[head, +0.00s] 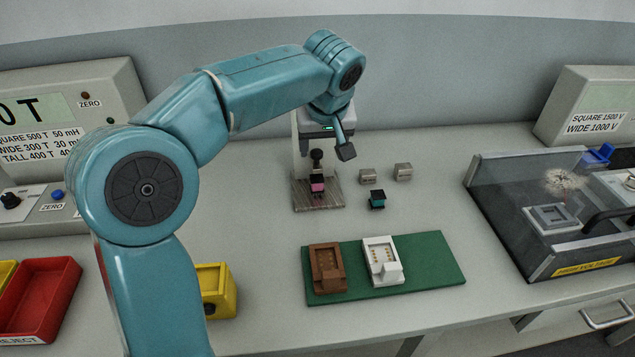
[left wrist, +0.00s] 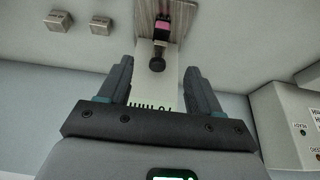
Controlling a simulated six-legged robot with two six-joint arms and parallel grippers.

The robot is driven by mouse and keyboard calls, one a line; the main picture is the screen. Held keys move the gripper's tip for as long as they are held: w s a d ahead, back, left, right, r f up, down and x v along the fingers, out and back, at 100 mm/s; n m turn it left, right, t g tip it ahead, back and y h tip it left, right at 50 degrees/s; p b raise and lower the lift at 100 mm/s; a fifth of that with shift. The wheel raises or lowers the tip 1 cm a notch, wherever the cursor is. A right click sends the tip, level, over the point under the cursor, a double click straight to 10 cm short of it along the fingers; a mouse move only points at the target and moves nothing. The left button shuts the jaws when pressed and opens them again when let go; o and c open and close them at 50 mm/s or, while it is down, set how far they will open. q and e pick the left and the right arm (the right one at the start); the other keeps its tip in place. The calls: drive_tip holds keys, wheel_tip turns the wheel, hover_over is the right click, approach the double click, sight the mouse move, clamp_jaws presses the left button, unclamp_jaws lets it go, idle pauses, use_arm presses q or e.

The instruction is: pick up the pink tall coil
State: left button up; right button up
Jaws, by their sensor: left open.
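The pink tall coil (head: 317,184), a small pink block with black ends, stands on the wooden base (head: 325,203) of a small stand. It also shows near the top of the left wrist view (left wrist: 163,27). My left gripper (head: 328,142) is above and behind the coil, by the stand's white column; one finger shows clearly in the head view. In the left wrist view its two fingers (left wrist: 158,68) are apart, with nothing held between them. The stand's black knob (left wrist: 157,63) appears between the fingertips. My right gripper is not in view.
A teal-and-black coil (head: 377,200) and two grey metal blocks (head: 403,171) lie right of the stand. A green mat (head: 434,262) in front holds a brown and a white fixture. A clear high-voltage enclosure (head: 500,210) is at right. Yellow and red bins (head: 50,285) are at left.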

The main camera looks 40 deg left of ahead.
use_arm(q)
hover_over(317, 181)
drive_tip(key=s+d, duration=0.1)
drive_tip(key=d, duration=0.1)
wheel_tip(317, 181, down, 8)
drive_tip(key=f, duration=0.1)
drive_tip(key=x, duration=0.4)
drive_tip(key=shift+s+a+f, duration=0.15)
drive_tip(key=shift+f, duration=0.25)
drive_tip(key=shift+r, duration=0.1)
drive_tip(key=shift+c, duration=0.9)
drive_tip(key=c, duration=1)
clamp_jaws()
drive_tip(key=shift+r+b, duration=0.1)
drive_tip(key=shift+b, duration=0.2)
